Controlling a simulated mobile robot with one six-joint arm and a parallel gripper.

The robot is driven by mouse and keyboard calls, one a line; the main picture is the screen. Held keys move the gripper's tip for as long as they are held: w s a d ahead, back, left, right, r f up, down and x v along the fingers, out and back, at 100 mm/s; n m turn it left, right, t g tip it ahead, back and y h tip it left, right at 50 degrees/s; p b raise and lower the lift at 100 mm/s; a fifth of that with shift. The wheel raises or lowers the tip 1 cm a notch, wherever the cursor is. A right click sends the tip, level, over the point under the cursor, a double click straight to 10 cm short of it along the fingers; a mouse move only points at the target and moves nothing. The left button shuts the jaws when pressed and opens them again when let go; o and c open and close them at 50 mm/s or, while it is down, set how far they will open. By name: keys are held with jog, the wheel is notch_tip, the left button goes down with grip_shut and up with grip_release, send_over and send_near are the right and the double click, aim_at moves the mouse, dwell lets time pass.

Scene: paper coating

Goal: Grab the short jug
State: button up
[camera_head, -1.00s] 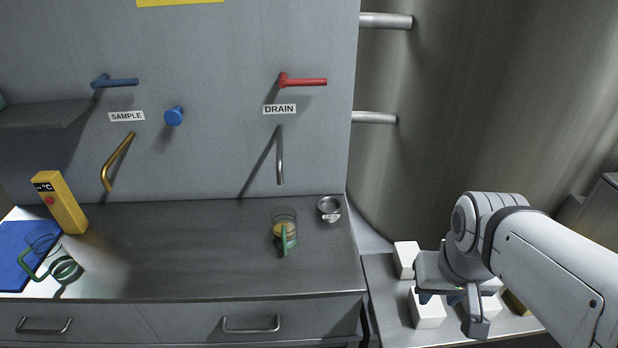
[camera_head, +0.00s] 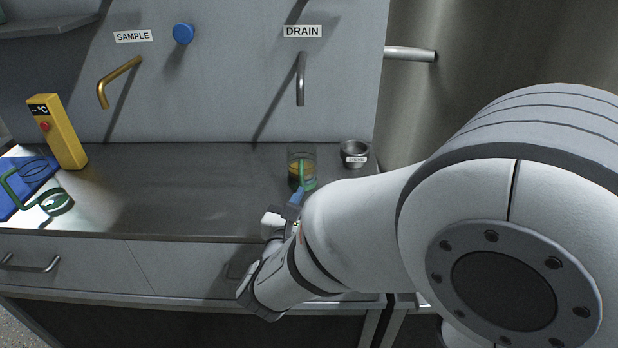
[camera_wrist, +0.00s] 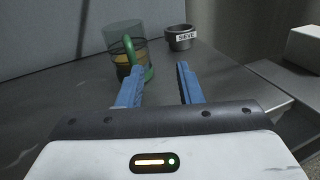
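A clear jug with a green handle and amber liquid (camera_head: 295,170) stands upright on the metal counter below the drain spout. It also shows in the wrist view (camera_wrist: 118,48), with its handle towards me. My gripper (camera_wrist: 160,78) is open, with two blue fingers apart and nothing between them. The handle lies just beyond the fingertips, nearer the left finger; I cannot tell whether they touch. In the head view, my gripper (camera_head: 298,196) is at the jug's near side, partly hidden by my arm. Another green-handled clear vessel (camera_head: 55,203) is at the counter's left end.
A metal cup labelled sieve (camera_head: 354,156) stands right of the jug. A yellow temperature meter (camera_head: 58,132) stands at the left, by a blue object (camera_head: 14,200). The drain spout (camera_head: 301,78) hangs above and behind the jug. The counter's middle (camera_head: 180,190) is clear.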

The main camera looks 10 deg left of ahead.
aim_at(300, 182)
jog(key=shift+s+a+f+n+y, duration=0.2)
jog(key=shift+a+n+y, duration=0.15)
jog(key=shift+a, duration=0.2)
jog(key=shift+s+a+f+n+y, duration=0.15)
jog(key=shift+a+n+y, duration=0.15)
jog(key=shift+a, duration=0.25)
jog(key=shift+w+a, duration=0.2)
jog(key=shift+a, duration=0.1)
jog(key=w, duration=0.2)
jog(key=w+b, duration=0.1)
jog(key=w, duration=0.4)
jog(key=shift+w+a, duration=0.15)
jog(key=shift+a, duration=0.15)
grip_shut()
